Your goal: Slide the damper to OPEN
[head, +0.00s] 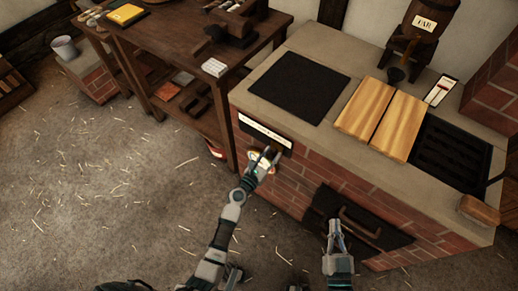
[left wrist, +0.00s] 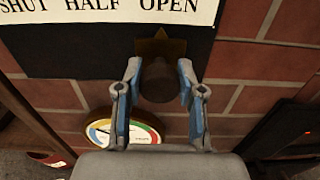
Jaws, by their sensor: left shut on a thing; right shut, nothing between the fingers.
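The damper's dark round knob (left wrist: 160,82) has a brass pointer (left wrist: 161,46) above it, under the left part of the word OPEN. The white label strip (left wrist: 110,9) reads SHUT, HALF, OPEN from left to right; it also shows small on the brick stove front in the head view (head: 265,133). My left gripper (left wrist: 160,92) has its fingers on either side of the knob and is shut on it; in the head view the left gripper (head: 268,155) is at the stove front. My right gripper (head: 336,232) is shut and empty, in front of the dark oven door.
A round dial gauge (left wrist: 124,130) sits just below the damper. The oven door (head: 325,203) with its bar handle (head: 360,220) is lower right. A workbench (head: 150,40) stands left; the floor in front is open.

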